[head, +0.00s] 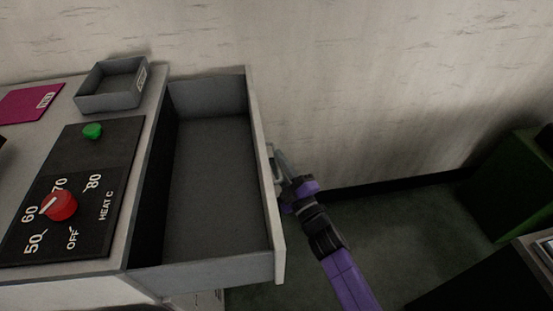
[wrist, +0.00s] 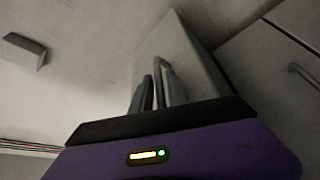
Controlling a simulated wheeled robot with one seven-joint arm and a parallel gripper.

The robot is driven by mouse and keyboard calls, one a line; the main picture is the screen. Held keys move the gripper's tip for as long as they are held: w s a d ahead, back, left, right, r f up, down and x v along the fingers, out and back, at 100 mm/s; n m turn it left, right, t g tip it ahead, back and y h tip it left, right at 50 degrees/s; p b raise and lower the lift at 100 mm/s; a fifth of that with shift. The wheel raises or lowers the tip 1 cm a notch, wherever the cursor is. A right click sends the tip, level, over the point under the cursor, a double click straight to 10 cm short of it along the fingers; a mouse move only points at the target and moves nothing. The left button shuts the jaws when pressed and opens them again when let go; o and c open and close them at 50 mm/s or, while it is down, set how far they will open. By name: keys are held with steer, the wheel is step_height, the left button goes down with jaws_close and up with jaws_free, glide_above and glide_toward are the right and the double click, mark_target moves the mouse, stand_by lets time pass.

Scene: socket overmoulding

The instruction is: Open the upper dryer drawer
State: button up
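The upper dryer drawer (head: 215,271) is pulled far out to the right of the dryer (head: 152,130) in the head view. Its inside is grey and empty. A pale handle (head: 271,160) is on the outer face of its front panel. My gripper (head: 281,163) is at this handle, outside the drawer front. In the wrist view my gripper's dark fingers (wrist: 153,93) are close together around the thin handle, against the pale drawer front (wrist: 178,60). The fingertips are partly hidden in the head view.
On the dryer top are a small grey tray (head: 111,101), a magenta plate (head: 30,103) and a control panel (head: 103,160) with a red knob (head: 59,206) and a green button (head: 93,131). A wall (head: 380,80) runs behind. A green box (head: 512,190) stands at the right.

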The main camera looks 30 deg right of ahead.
steer(key=v, duration=0.6)
steer(key=shift+s+b, duration=0.2)
steer(key=shift+b, duration=0.2)
steer(key=shift+f, duration=0.1)
